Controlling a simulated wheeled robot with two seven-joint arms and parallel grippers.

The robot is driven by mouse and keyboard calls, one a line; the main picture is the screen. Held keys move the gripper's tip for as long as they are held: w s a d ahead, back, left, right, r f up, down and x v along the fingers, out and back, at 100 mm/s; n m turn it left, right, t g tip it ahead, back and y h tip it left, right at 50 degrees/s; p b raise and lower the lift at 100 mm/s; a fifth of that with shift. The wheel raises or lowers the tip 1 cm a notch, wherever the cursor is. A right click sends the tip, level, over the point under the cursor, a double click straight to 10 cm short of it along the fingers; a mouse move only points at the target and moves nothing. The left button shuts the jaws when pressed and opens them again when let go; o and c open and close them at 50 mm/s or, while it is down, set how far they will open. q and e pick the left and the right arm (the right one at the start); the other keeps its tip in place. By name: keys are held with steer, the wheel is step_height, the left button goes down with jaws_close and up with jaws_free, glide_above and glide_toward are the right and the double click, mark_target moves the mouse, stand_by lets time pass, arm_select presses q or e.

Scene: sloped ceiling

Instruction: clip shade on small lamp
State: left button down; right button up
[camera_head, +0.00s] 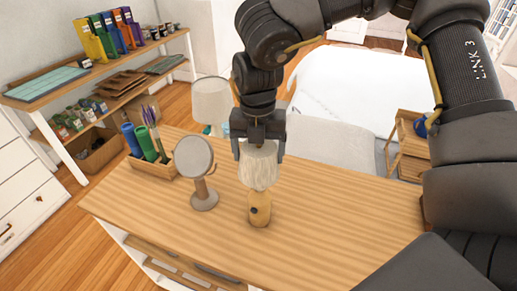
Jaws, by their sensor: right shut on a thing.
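The small lamp (259,210) is a rounded light-wood base with a dark spot, standing on the wooden dresser top near its middle. The shade (259,168) is pale and streaked, widening downward. It is directly above the lamp base, and its lower edge meets or overlaps the base's top in the picture. I cannot tell if it is seated there. My right gripper (258,150) comes down from above and is shut on the upper part of the shade, one finger on each side. The lamp's top is hidden. My left gripper is not in view.
A round mirror on a stand (204,198) is close left of the lamp. A wooden holder (152,165) with blue and green cups stands farther left. Another lamp with a white shade (211,99) is behind. The dresser top (340,205) is clear to the right.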

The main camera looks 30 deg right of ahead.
steer(key=shift+s+d+f+b, duration=0.15)
steer(key=shift+f+b, duration=0.35)
steer(key=shift+f, duration=0.75)
step_height(320, 180, down, 3)
steer(key=shift+r+b, duration=0.1)
steer(key=shift+b, duration=1.15)
arm_select(q)
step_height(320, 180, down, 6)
steer(key=b, duration=0.2)
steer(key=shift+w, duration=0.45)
arm_select(e)
steer(key=shift+f, duration=1.65)
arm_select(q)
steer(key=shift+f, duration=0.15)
arm_select(e)
steer(key=o, duration=0.9)
